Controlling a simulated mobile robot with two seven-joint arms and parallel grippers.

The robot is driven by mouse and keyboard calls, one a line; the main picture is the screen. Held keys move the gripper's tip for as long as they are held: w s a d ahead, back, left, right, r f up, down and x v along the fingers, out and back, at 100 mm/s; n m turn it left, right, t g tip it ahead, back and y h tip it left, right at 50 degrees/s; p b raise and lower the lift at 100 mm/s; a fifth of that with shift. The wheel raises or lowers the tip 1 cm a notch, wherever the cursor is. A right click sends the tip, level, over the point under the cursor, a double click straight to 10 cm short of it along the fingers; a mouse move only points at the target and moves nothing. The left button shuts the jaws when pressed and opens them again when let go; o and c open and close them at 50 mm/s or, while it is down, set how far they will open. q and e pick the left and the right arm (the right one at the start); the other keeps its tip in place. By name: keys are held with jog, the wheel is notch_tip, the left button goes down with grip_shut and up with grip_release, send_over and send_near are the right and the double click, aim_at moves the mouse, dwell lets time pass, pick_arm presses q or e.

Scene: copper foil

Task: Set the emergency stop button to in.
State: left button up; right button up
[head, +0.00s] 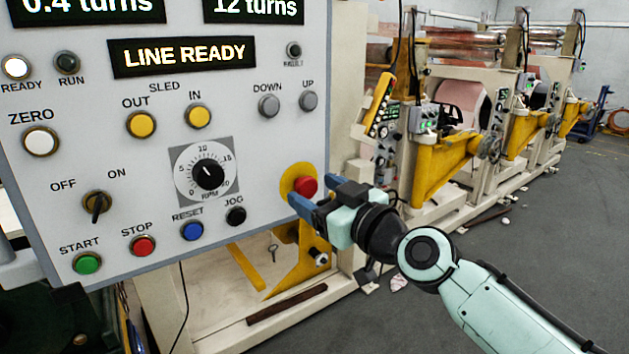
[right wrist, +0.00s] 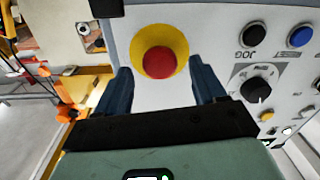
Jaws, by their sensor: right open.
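The emergency stop button (head: 306,186) is a red mushroom head on a yellow round plate, at the right edge of the grey control panel (head: 150,200). In the right wrist view the red head (right wrist: 159,62) shows whole, in front of the yellow ring. My right gripper (head: 306,204) is at the panel's right edge, beside the button. In the right wrist view its blue fingers (right wrist: 163,90) are open and empty, one on each side below the button. Whether they touch the panel I cannot tell. My left gripper is out of view.
The panel also carries a black speed knob (head: 208,174), a blue reset button (head: 192,231), a black jog button (head: 236,216) and a red stop button (head: 143,245). The display (head: 183,56) reads LINE READY. Yellow and cream machinery stands behind; open grey floor lies right.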

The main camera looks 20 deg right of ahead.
jog(key=shift+w+a, duration=0.3)
jog(key=shift+w, duration=0.35)
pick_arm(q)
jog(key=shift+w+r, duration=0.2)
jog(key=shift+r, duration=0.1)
